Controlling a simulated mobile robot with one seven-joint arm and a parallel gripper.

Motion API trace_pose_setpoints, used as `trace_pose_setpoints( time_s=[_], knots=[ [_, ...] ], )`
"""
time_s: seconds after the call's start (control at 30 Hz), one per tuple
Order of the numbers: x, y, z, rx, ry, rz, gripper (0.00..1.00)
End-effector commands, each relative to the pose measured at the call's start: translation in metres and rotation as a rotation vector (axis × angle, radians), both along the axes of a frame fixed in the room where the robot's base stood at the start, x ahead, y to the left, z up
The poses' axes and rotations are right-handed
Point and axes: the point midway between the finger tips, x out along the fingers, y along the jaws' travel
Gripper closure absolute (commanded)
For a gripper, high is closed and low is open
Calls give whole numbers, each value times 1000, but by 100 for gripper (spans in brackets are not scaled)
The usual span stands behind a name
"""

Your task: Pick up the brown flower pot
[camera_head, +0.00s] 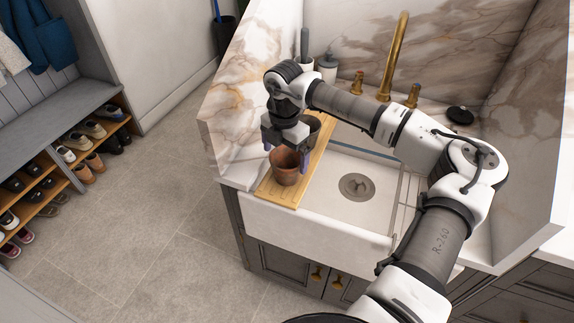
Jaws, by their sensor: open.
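The brown flower pot (285,170) stands upright on a wooden board (284,196) at the left side of the sink. My gripper (285,150) points down right above the pot, its fingers on either side of the pot's rim area. The gripper is open. I cannot tell whether a finger touches the pot.
The white sink (330,226) lies right of the board, with a drain (357,187) in it. A brass faucet (394,55), a soap bottle (328,68) and a black round item (460,114) are at the back. A marble side panel (247,90) rises close on the left.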

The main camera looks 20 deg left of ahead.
Motion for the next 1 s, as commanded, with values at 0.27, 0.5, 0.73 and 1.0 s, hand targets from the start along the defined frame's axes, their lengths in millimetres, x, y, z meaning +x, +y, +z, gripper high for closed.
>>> trace_pose_setpoints(
  time_s=[0.27,0.5,0.73,1.0],
  knots=[
    [3,-2,-22,1,4,0,0],
    [7,-4,-54,1,3,2,0],
    [7,-4,-59,1,0,2,0],
    [7,-4,-59,1,1,2,30]
  ],
)
